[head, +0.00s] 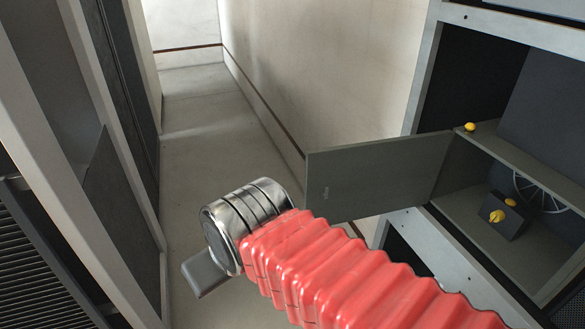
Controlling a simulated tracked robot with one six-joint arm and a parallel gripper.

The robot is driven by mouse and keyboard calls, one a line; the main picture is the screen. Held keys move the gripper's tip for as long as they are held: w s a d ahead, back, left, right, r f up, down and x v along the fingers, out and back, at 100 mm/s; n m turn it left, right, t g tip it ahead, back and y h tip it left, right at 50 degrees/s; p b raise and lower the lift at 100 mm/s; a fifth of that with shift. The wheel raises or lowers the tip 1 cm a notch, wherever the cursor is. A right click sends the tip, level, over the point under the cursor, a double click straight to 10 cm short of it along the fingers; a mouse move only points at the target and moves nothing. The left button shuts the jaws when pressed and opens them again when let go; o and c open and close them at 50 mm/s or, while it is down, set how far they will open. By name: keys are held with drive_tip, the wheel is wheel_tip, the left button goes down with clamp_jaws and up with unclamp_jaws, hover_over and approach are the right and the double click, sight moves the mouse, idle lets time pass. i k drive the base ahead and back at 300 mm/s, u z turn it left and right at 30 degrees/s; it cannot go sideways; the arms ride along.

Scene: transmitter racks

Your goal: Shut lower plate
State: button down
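A grey plate (378,180) stands open on the rack at the right, swung out into the aisle. Its right edge meets the rack opening, and it has a small mark near its left side. A part of another grey panel (550,7) shows higher up at the top right edge. My arm, in a red ribbed sleeve, reaches in from the lower right and ends in a silver joint. A grey part of my gripper (205,272) sticks out below that joint, left of and nearer than the plate. Its fingers cannot be made out, and nothing held is visible.
The open rack compartment (478,208) holds a dark box (503,216) with yellow knobs and a round spoked part. A yellow knob (470,127) sits on the shelf edge above. Dark racks line the left side. The aisle floor (205,130) is clear.

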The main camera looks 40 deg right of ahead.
sight(364, 180)
drive_tip(key=u, duration=0.05)
drive_tip(key=i, duration=1.25)
drive_tip(key=u, duration=0.05)
